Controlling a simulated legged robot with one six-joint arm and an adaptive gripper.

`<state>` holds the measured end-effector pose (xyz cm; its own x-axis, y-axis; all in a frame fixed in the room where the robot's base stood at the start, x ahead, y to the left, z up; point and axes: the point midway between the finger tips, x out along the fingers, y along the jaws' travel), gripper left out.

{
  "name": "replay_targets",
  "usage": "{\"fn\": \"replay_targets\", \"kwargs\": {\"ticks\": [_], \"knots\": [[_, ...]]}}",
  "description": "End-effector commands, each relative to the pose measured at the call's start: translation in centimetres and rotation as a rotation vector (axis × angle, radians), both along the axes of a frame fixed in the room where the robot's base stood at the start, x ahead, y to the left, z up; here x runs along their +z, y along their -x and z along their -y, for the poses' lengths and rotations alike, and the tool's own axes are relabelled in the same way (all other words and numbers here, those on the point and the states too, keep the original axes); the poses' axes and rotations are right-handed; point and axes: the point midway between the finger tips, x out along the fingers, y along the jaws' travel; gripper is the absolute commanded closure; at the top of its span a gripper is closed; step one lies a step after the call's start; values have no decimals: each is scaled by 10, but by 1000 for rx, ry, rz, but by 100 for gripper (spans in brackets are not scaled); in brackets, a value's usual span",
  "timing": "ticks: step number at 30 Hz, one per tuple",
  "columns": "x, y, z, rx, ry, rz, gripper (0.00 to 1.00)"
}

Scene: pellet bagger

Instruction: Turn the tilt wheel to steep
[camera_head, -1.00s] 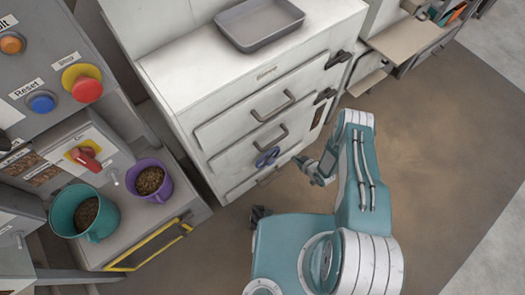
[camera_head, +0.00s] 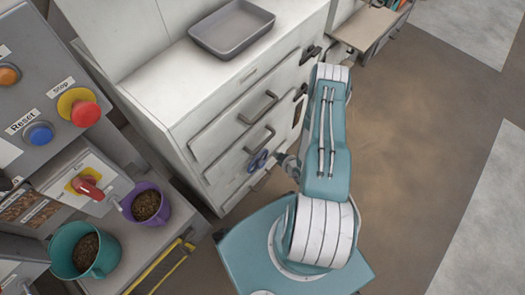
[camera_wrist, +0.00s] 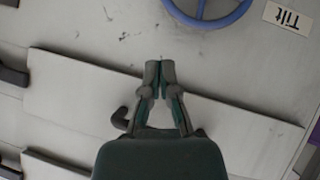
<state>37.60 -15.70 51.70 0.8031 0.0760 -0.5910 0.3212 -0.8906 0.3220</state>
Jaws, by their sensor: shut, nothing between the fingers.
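The tilt wheel is a blue ring low on the white cabinet front (camera_head: 258,161). In the wrist view its rim (camera_wrist: 205,25) is cut off by the top edge, and a hub and spoke partly show. A white label reading "Tilt" (camera_wrist: 289,17), upside down, is to its right. My gripper (camera_wrist: 160,66) is shut and empty, below and left of the wheel in the wrist picture and apart from it in the picture. In the head view my arm hides most of my gripper beside the wheel. The wheel's setting cannot be read.
The cabinet has drawers with dark handles (camera_head: 258,107) above the wheel and a grey tray (camera_head: 231,29) on top. At left is a control panel with a red Stop button (camera_head: 85,114), beside a purple cup (camera_head: 146,204) and a teal cup (camera_head: 84,252). Floor at right is clear.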

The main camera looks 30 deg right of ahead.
Motion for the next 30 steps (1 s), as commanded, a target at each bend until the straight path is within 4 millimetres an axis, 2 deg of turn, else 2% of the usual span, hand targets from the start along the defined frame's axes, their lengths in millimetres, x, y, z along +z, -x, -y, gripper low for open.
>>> {"fn": "replay_targets", "kwargs": {"ticks": [13, 21, 30], "knots": [[-50, -67, -9, 5, 0, 2, 100], [-81, -74, 0, 1, -2, -1, 100], [-88, -76, 2, 1, -1, -1, 100]]}}
